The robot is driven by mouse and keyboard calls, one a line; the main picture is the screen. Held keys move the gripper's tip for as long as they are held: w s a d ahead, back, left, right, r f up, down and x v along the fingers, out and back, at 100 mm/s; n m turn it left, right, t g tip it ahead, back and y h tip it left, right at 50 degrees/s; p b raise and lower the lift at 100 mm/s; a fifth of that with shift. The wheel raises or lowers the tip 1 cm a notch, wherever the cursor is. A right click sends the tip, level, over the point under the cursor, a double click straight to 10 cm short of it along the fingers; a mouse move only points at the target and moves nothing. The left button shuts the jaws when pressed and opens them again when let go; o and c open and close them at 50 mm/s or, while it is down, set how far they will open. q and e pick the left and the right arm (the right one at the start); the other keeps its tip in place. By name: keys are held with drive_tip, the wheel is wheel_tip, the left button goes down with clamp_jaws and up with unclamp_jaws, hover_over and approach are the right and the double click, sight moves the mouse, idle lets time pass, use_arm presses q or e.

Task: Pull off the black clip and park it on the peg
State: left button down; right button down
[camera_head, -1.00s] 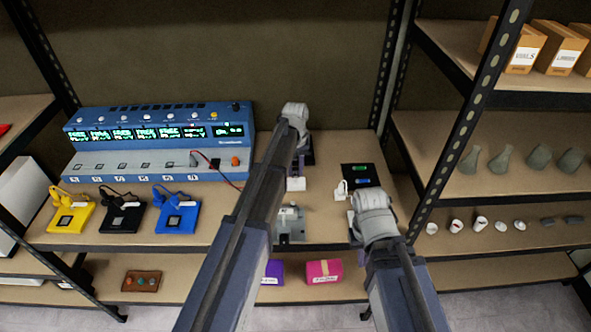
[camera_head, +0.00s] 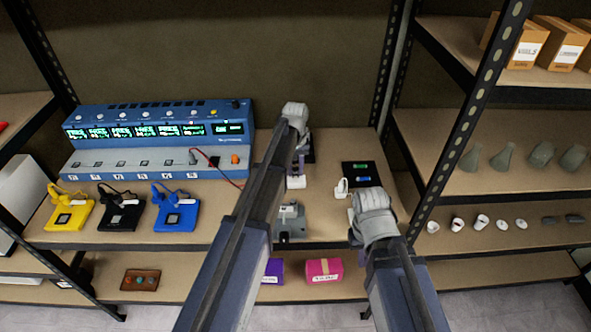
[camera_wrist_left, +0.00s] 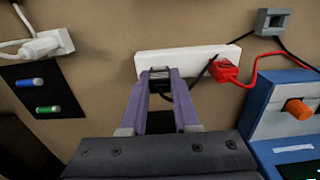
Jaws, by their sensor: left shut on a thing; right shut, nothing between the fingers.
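My left gripper (camera_head: 297,172) is over the shelf beside the white strip (camera_head: 296,183). In the left wrist view its purple fingers (camera_wrist_left: 160,80) are shut on the small dark black clip (camera_wrist_left: 160,88), which they largely hide. The white strip (camera_wrist_left: 190,60) lies just behind the clip; I cannot tell whether they touch. A black cord runs from near the fingers to the right. A grey block (camera_wrist_left: 271,22), perhaps the peg's holder, stands beyond the strip; it also shows in the head view (camera_head: 291,220). My right gripper (camera_head: 353,233) is mostly hidden by its wrist and shut, empty.
A red clip (camera_wrist_left: 224,70) sits at the strip's end, its red wire leading to the blue machine (camera_head: 150,135). A black mat (camera_head: 357,168) with a blue and a green vial lies to the right, near a white plug (camera_head: 341,187). Yellow, black and blue scales stand front left.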

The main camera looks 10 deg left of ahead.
sight(296, 168)
use_arm(q)
drive_tip(key=shift+f+b, duration=0.55)
drive_tip(key=shift+f, duration=0.1)
drive_tip(key=c, duration=0.6)
unclamp_jaws()
drive_tip(key=shift+r, duration=0.15)
wheel_tip(296, 168, up, 8)
drive_tip(key=p, duration=0.8)
drive_tip(key=shift+f, duration=0.2)
